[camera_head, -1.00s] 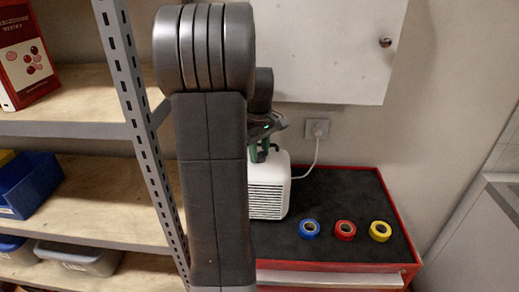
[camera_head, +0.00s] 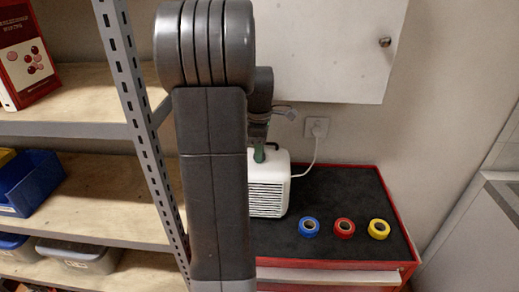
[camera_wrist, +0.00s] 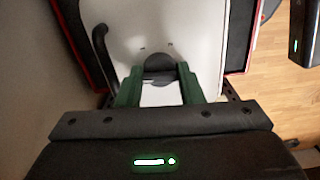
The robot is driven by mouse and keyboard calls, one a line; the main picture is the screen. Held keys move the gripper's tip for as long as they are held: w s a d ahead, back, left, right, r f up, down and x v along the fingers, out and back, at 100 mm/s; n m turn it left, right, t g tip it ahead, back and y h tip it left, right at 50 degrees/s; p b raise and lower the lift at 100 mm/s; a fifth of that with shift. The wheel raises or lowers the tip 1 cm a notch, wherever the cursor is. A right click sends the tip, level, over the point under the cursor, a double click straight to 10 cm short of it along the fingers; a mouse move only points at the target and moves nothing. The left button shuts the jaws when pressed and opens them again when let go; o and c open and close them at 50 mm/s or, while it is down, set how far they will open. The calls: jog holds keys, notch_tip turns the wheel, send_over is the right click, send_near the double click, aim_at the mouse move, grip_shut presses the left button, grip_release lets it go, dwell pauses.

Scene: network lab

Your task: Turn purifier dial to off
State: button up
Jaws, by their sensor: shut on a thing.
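The white purifier (camera_head: 268,190) stands on the dark top of the red cabinet, with a slatted front, partly hidden by my arm in the head view. In the wrist view its white top (camera_wrist: 205,30) faces me, with a dark round dial (camera_wrist: 160,65) and small marks beside it. My gripper (camera_wrist: 158,80) has its green fingers on both sides of the dial and is shut on it. In the head view my gripper (camera_head: 260,153) reaches down to the purifier's top. The dial is hidden there, and I cannot read its setting.
Blue (camera_head: 309,227), red (camera_head: 344,228) and yellow (camera_head: 379,229) tape rolls lie on the red cabinet (camera_head: 400,215). A white wall cabinet (camera_head: 335,50) hangs above. A metal shelf post (camera_head: 140,125) stands left of my arm. A cable runs to the wall socket (camera_head: 317,127).

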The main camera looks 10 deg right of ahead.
dwell(0.4)
jog(key=o, duration=1)
jog(key=shift+r, duration=0.15)
notch_tip(320, 180, up, 14)
jog(key=b, duration=0.1)
jog(key=shift+f, duration=0.2)
jog(key=shift+f, duration=0.1)
notch_tip(320, 180, down, 14)
jog(key=shift+r+p, duration=0.15)
jog(key=shift+p, duration=0.35)
